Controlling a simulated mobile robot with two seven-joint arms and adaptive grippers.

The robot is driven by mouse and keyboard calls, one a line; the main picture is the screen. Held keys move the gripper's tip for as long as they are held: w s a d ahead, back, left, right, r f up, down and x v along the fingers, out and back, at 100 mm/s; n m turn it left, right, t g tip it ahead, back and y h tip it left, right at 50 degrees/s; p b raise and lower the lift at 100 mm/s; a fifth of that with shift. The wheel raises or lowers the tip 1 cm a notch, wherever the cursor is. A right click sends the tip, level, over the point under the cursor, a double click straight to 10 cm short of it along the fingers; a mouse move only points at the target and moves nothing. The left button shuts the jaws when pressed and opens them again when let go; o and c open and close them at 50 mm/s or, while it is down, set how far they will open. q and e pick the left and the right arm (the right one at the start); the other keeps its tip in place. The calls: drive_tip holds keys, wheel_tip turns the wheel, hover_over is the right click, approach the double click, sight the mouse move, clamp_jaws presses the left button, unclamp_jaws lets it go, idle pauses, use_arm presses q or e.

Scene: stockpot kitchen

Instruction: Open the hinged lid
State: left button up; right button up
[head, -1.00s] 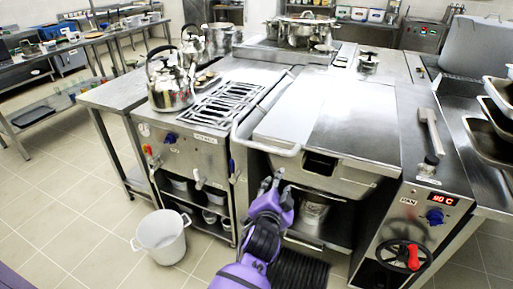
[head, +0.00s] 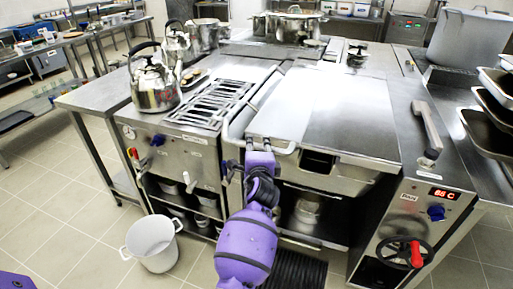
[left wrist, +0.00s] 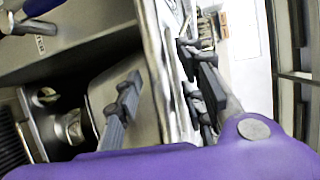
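The hinged lid (head: 330,105) is a broad flat steel plate lying shut on the pan unit (head: 345,175). A pale bar handle (head: 285,150) runs along its front left edge. My left gripper (head: 260,150) is up at this bar, in front of the lid. In the left wrist view, the two dark fingers of the left gripper (left wrist: 163,92) stand wide apart, with the steel edge seen between them. I cannot tell whether the bar lies between the fingers or touches them. My right gripper is out of view.
A stove grate (head: 212,100) and a kettle (head: 155,82) stand left of the lid. A control panel with a red-handled wheel (head: 405,253) is at front right. A white pot (head: 152,243) stands on the floor.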

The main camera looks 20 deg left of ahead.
use_arm(q)
drive_tip(key=shift+x, duration=0.75)
clamp_jaws()
